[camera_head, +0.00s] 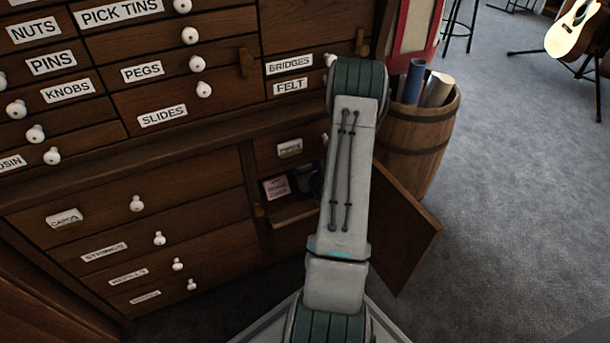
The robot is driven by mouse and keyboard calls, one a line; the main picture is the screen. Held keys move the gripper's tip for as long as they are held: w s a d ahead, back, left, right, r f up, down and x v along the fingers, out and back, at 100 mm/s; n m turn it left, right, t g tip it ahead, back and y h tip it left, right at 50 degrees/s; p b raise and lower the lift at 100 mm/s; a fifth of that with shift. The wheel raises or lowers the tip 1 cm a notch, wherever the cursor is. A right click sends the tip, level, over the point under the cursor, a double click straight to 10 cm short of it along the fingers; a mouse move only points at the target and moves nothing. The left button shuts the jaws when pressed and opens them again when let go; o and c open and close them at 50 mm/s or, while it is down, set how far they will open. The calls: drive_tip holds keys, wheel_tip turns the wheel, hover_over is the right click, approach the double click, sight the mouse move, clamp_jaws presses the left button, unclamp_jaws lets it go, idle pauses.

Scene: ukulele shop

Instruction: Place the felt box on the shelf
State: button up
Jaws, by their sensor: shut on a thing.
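The shelf (293,213) is a brown board inside an open cabinet compartment in the lower right of the wooden drawer cabinet. A small box with a pink face (276,188) stands at the left on this shelf; its lettering is too small to read. A dark shape (316,181) shows right of it, partly behind my arm, and I cannot tell what it is. My arm covers the right part of the compartment. My gripper and its fingertips are hidden behind the arm. I cannot make out a felt box for certain.
The compartment's door (408,222) hangs open to the right. A wooden barrel (412,147) holding rolled sheets stands right of the cabinet. A drawer labelled FELT (290,87) is above. Grey carpet (510,200) is clear at the right; a guitar (573,28) stands far back.

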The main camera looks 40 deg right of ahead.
drive_tip(key=shift+f+b, duration=0.35)
drive_tip(key=shift+f, duration=0.4)
drive_tip(key=shift+f, duration=0.1)
drive_tip(key=o, duration=1)
drive_tip(key=shift+f, duration=0.1)
drive_tip(key=shift+o, duration=0.2)
drive_tip(key=p+v, duration=0.4)
drive_tip(key=v, duration=0.8)
